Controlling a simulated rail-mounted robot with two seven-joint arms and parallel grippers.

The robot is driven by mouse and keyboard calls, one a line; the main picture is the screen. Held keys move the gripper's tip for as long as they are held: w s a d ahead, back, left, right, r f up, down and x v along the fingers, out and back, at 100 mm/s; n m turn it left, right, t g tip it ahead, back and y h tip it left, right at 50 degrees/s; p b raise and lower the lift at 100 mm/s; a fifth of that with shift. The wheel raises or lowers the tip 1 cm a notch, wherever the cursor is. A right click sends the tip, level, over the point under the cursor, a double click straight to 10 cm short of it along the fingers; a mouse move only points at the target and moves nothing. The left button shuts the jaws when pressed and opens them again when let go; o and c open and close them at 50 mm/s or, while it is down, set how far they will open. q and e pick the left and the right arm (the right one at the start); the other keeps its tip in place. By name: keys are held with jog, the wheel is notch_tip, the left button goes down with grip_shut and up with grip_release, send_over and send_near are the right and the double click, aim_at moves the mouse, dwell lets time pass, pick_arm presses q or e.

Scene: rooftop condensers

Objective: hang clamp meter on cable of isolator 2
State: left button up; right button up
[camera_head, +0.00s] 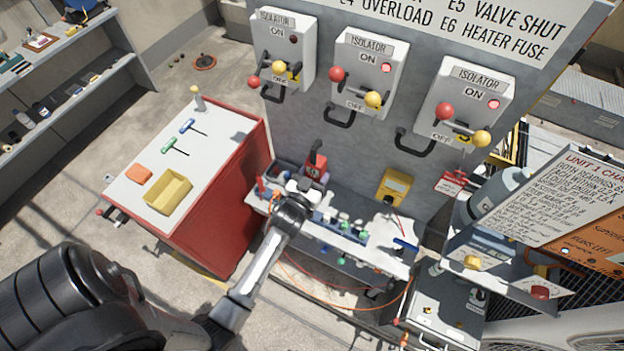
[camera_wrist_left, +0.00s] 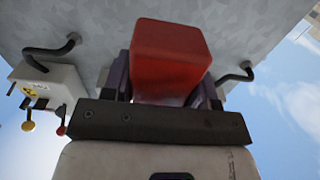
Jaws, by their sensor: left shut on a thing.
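My left gripper (camera_head: 305,184) is shut on a red clamp meter (camera_head: 316,164), held low in front of the grey panel. In the left wrist view the clamp meter (camera_wrist_left: 170,62) is a red block between the dark fingers; its jaw cannot be made out. Three white isolator boxes hang on the panel; their numbers are not readable. My right gripper is not in view.
The left isolator (camera_head: 283,50) and right isolator (camera_head: 463,100) have their own black cable loops. Levers with red and yellow knobs stick out from the boxes. A red cabinet (camera_head: 225,205) stands left.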

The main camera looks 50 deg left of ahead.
pick_arm(q)
jog(key=shift+b+x, duration=2.8)
jog(key=shift+x, duration=3.2)
jog(key=shift+f+b, duration=0.45)
jog(key=shift+f, duration=0.25)
jog(key=o, duration=1.2)
jog(key=shift+f, duration=0.1)
jog(key=b+v, duration=0.1)
jog(key=v, duration=1.1)
jog(key=shift+s+d, duration=0.1)
jog(key=shift+s, duration=0.15)
jog(key=shift+s+d, duration=0.25)
jog(key=shift+s, duration=0.35)
